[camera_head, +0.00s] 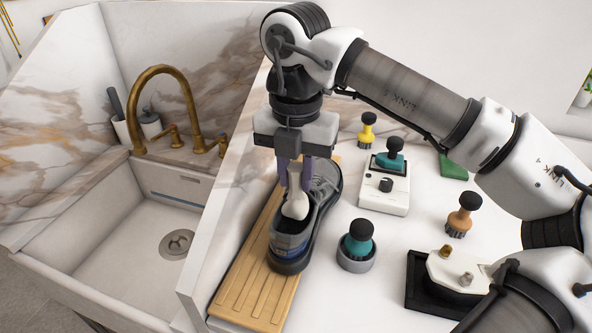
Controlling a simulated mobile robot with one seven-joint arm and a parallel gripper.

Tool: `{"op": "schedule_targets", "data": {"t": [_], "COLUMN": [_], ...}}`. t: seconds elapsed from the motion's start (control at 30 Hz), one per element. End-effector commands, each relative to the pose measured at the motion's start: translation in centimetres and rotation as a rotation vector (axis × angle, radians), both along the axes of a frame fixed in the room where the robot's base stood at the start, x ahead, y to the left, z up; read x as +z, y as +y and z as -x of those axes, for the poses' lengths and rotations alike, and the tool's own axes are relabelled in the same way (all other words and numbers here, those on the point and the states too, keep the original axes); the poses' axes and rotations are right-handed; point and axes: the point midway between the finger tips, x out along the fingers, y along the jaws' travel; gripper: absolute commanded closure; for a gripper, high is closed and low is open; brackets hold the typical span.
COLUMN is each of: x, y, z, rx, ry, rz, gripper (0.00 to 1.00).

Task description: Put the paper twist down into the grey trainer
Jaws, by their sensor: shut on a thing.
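The grey trainer (288,243) stands on a slatted wooden board, its heel toward me and its toe pointing away. My gripper (294,180) points straight down over the trainer's opening. It is shut on the white paper twist (295,207), whose wider lower part is at the opening of the trainer. The gripper's fingers hold the twist's narrow upper part. I cannot tell whether the twist touches the inside of the shoe.
The wooden board (235,290) lies beside a white sink (130,225) with a brass tap (186,95). Right of the trainer are a teal brush in a grey cup (356,256), a white device (384,192), an orange-tan brush (461,217), a yellow brush (367,132) and a black tray (420,290).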

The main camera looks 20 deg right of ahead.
Motion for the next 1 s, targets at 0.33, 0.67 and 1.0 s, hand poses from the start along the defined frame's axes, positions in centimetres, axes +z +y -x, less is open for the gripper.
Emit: {"op": "schedule_targets", "data": {"t": [0.33,0.67,1.0], "x": [-2.0,-3.5,-3.4], "y": [0.0,0.0,0.0], "z": [0.0,0.0,0.0], "rx": [0.000,0.000,0.000], "ry": [0.000,0.000,0.000], "rz": [0.000,0.000,0.000], "gripper": [0.96,0.96,0.68]}}
